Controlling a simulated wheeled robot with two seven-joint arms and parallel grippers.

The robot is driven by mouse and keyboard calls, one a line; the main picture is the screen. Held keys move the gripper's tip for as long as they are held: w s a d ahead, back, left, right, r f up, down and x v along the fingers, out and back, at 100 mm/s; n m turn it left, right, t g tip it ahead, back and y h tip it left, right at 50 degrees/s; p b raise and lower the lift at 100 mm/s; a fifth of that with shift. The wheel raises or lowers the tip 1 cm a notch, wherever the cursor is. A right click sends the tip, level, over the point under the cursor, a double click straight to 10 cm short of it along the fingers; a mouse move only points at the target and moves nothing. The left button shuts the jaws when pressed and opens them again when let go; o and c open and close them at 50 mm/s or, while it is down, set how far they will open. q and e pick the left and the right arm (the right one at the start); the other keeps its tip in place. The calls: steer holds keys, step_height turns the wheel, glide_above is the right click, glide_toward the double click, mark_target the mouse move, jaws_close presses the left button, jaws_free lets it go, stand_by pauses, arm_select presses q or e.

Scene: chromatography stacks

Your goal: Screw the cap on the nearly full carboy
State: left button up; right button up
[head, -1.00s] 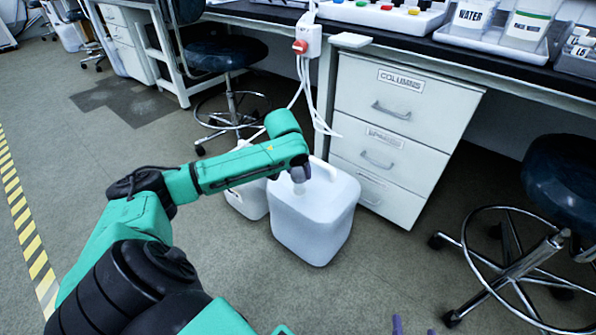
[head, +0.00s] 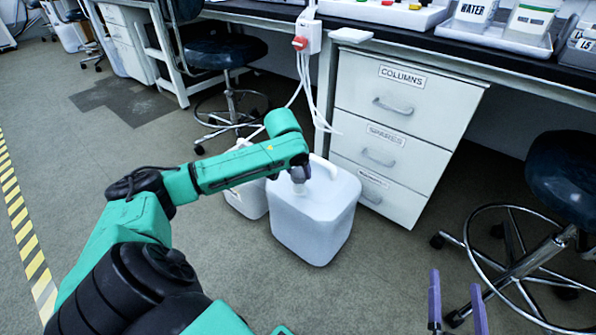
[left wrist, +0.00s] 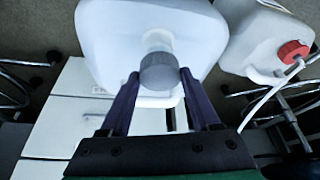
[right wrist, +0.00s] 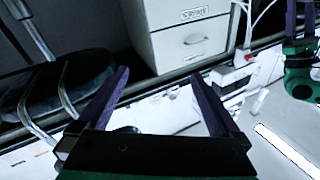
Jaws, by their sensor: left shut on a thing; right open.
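The white carboy (head: 312,222) stands upright on the floor in front of the drawer cabinet, its handle on top. Its fill level cannot be told. My left gripper (head: 299,176) is over the carboy's top, pointing down at the neck. In the left wrist view it is shut on a grey ribbed cap (left wrist: 159,72). The cap lines up with the pale neck (left wrist: 157,40) of the carboy; whether it is seated on the thread cannot be told. My right gripper (head: 456,285) is open and empty at the lower right, well away from the carboy.
A second, smaller white container (head: 248,201) stands close behind on the left; its red cap (left wrist: 293,53) has a tube. The drawer cabinet (head: 400,110) is right behind the carboy. A stool (head: 565,180) stands at right. The floor in front is clear.

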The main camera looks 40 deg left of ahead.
arm_select(q)
steer(key=shift+f+b, duration=0.3)
steer(key=shift+b, duration=0.1)
arm_select(e)
step_height(320, 180, up, 6)
steer(key=w+t, duration=0.2)
steer(key=shift+d, duration=0.3)
arm_select(q)
steer(key=shift+r, duration=0.1)
arm_select(e)
steer(key=shift+r, duration=0.25)
arm_select(q)
steer(key=shift+s+p, duration=0.1)
steer(key=shift+p, duration=0.85)
arm_select(e)
steer(key=shift+r, duration=0.75)
arm_select(q)
steer(key=shift+r+p, duration=0.1)
steer(key=shift+p, duration=0.6)
arm_select(e)
steer(key=shift+r, duration=0.7)
steer(key=shift+r, duration=0.1)
arm_select(q)
steer(key=shift+f, duration=0.25)
steer(key=shift+f, duration=0.95)
